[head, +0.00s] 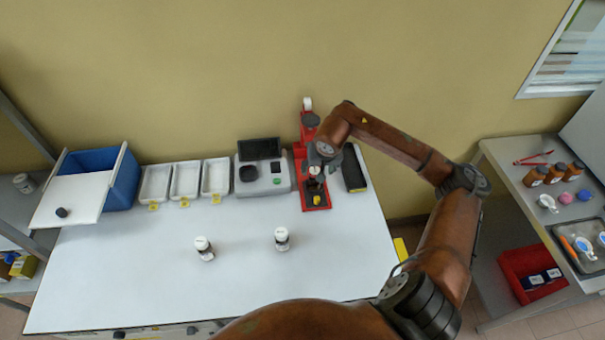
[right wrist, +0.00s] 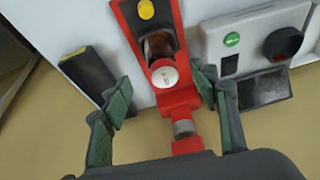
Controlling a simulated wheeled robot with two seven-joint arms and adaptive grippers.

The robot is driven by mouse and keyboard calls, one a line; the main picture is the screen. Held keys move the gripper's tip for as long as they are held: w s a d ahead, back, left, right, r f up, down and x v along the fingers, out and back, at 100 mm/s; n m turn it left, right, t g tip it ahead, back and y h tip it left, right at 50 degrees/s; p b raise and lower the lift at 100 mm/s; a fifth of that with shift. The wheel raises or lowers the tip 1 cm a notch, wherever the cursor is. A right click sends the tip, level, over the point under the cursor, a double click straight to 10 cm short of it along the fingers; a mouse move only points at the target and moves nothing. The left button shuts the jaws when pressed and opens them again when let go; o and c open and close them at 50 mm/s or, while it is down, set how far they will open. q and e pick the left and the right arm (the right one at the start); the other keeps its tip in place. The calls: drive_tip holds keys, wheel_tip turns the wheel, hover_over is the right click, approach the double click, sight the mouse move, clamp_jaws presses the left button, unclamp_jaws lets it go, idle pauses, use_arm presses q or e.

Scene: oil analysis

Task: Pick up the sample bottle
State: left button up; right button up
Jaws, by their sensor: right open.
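A sample bottle with a white cap and brown body (right wrist: 164,74) stands in the red device (right wrist: 132,15), which also shows in the head view (head: 316,190). Its cap (head: 315,170) shows just below my right gripper (head: 324,160). In the right wrist view my right gripper (right wrist: 160,92) is open. Its green-padded fingers are spread to either side of the bottle, apart from it. Two more white-capped bottles, one at the left (head: 204,249) and one at the right (head: 282,239), stand on the white table. My left gripper is not in view.
A grey instrument (head: 263,180) stands left of the red device, and a black-and-yellow block (head: 354,168) right of it. White trays (head: 185,180) and a blue box (head: 122,180) stand further left. The table's front (head: 150,290) is clear.

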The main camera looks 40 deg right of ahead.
sight(315, 172)
drive_tip(key=shift+w+d, duration=0.25)
drive_tip(key=x, duration=0.3)
drive_tip(key=shift+w+a+p, duration=0.1)
drive_tip(key=shift+a+p, duration=0.1)
drive_tip(key=shift+p, duration=0.1)
drive_tip(key=x, duration=0.4)
drive_tip(key=shift+f, duration=0.1)
drive_tip(key=c, duration=1.4)
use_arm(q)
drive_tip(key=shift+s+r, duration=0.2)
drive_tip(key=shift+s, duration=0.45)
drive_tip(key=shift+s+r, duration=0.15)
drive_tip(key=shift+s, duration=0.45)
use_arm(e)
drive_tip(key=shift+c, duration=0.2)
